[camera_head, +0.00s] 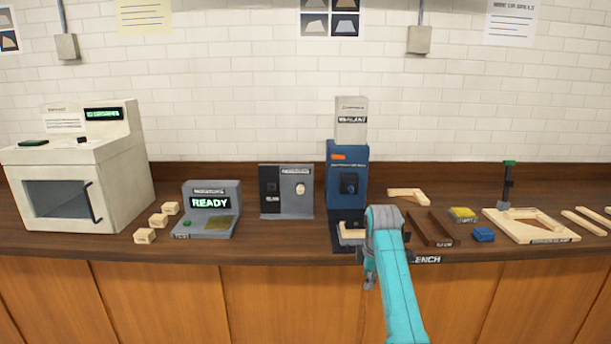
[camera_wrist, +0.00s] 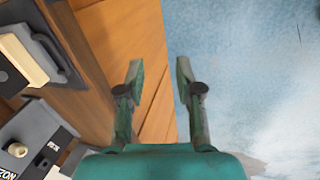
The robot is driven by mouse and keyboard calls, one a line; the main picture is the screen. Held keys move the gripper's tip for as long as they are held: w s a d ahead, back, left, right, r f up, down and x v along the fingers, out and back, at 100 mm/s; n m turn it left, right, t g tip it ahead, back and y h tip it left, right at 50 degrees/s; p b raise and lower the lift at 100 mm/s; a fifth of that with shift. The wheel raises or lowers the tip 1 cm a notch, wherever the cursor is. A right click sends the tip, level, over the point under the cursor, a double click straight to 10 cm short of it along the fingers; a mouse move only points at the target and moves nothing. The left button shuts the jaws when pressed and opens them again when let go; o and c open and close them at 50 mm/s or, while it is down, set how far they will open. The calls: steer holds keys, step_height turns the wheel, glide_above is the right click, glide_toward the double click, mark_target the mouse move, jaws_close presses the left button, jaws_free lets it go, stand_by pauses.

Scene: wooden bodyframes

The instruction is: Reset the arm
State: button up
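My teal arm (camera_head: 393,275) reaches up from the bottom of the head view to the front edge of the bench, in front of the blue machine. My gripper (camera_wrist: 160,75) shows in the wrist view with its two fingers apart and nothing between them. It points down past the bench front, over the orange-brown cabinet doors (camera_wrist: 128,38) and the pale blue floor (camera_wrist: 250,70). In the head view the fingers are mostly hidden behind the arm.
The blue machine (camera_head: 347,175) holds a light wooden piece (camera_head: 352,229) close to my arm. A grey READY device (camera_head: 210,208), wooden blocks (camera_head: 145,236) and a white oven-like machine (camera_head: 75,165) stand left.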

steer(key=s+f+m+t, duration=0.15)
steer(key=s+f, duration=0.45)
steer(key=f, duration=0.6)
steer(key=s+f+m+t, duration=0.1)
steer(key=s+f+m, duration=0.3)
steer(key=f, duration=0.7)
steer(key=s+f+m+t, duration=0.15)
steer(key=s+f, duration=0.35)
steer(key=s, duration=0.6)
steer(key=s+f+m+t, duration=0.15)
steer(key=s+f, duration=0.35)
steer(key=s, duration=0.6)
steer(key=s+r+m+t, duration=0.2)
steer(key=s+r, duration=0.1)
steer(key=s, duration=0.8)
steer(key=s+r+m+t, duration=0.1)
steer(key=s+r+m, duration=0.15)
steer(key=s, duration=0.85)
steer(key=s+r+m+t, duration=0.1)
steer(key=s+r, duration=0.6)
steer(key=r, duration=0.3)
steer(key=s+r+m+t, duration=0.2)
steer(key=s+r, duration=0.5)
steer(key=r, duration=0.3)
steer(key=shift+s+d+m, duration=0.25)
steer(key=shift+d+m, duration=0.05)
